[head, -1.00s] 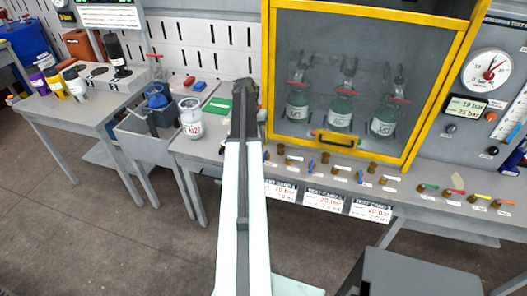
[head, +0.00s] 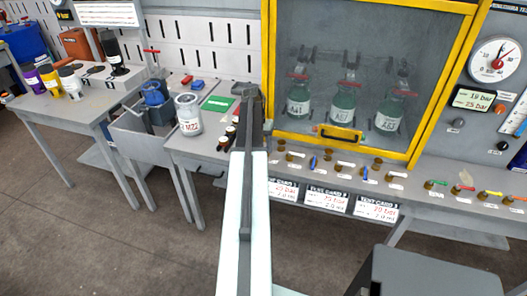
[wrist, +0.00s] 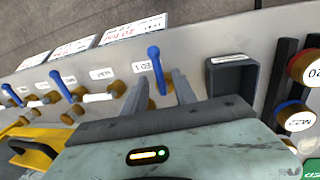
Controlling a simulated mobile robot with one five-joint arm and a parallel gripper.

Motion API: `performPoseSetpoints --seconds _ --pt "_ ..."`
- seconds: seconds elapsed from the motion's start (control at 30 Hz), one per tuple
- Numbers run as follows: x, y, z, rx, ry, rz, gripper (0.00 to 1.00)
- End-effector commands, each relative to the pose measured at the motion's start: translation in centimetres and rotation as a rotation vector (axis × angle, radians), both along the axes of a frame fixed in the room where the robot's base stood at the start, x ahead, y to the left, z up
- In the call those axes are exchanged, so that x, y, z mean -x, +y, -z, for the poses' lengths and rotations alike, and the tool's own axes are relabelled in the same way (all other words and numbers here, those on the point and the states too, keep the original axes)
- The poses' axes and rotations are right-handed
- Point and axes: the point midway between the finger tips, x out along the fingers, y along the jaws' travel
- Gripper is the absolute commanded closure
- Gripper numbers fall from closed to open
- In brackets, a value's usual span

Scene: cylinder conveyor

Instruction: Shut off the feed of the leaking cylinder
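Three green cylinders with labels and red-handled tops stand behind the glass of a yellow-framed cabinet (head: 433,90): left (head: 298,103), middle (head: 344,108) and right (head: 387,115). No leak shows clearly. Brass valves with blue levers line the bench's front edge. In the wrist view, one blue lever (wrist: 156,66) with a tag like "FD 1" stands by my gripper (wrist: 160,84). My gripper is open, with its two fingers apart on either side of that lever; contact cannot be told. More blue levers (wrist: 60,86) lie to its left. In the head view my arm hides the fingers.
A white jar (head: 187,116) and a green pad (head: 217,103) are left of my arm. A grey box (head: 435,275) stands at front right.

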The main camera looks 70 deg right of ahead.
Motion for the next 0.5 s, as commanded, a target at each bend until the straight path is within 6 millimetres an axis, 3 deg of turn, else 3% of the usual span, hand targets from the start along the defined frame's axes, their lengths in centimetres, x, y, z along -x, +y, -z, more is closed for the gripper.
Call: performPoseSetpoints --seconds 0.07,0.17,0.2,0.3,0.5 --pt "-0.02 0.01 -0.09 0.0 0.0 0.0 0.69" --pt "-0.04 0.01 -0.09 0.0 0.0 0.0 0.97" --pt "-0.04 0.01 -0.09 0.0 0.0 0.0 1.0" --pt "-0.08 0.73 -0.1 0.0 0.0 -0.002 1.0" --pt "-0.04 0.16 -0.08 -0.002 0.0 -0.015 1.0"
